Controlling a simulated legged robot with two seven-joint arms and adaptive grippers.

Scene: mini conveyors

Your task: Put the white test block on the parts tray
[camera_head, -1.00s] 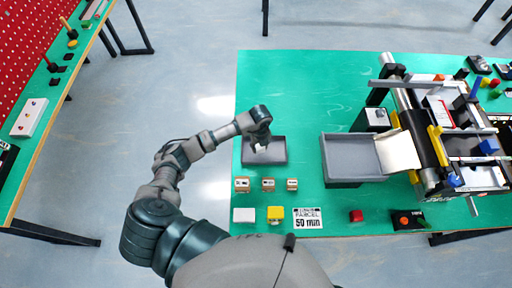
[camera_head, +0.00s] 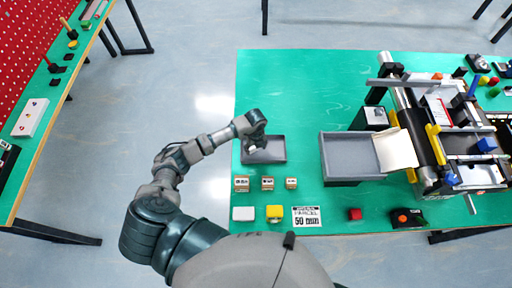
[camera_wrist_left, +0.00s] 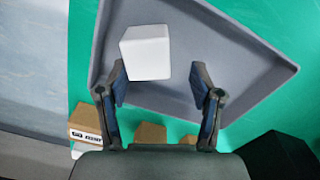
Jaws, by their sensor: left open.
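The white test block (camera_wrist_left: 146,53) shows in the left wrist view over the floor of the grey parts tray (camera_wrist_left: 236,53). It looks as if it rests in the tray, though contact is hard to judge. In the head view, the block (camera_head: 252,149) is a small pale patch under my left gripper (camera_head: 256,144), at the left of the tray (camera_head: 275,157). My left gripper is open; in the wrist view its fingers (camera_wrist_left: 159,82) are apart, with the block just beyond their tips, nearer the left finger. A clear gap separates it from the right finger. My right gripper is out of view.
Several wooden blocks (camera_head: 267,184) stand in front of the tray. A white flat piece (camera_head: 243,213), a yellow block (camera_head: 275,212) and a label card (camera_head: 306,217) lie along the front edge. A larger grey bin (camera_head: 350,182) and the conveyor (camera_head: 430,150) stand to the right.

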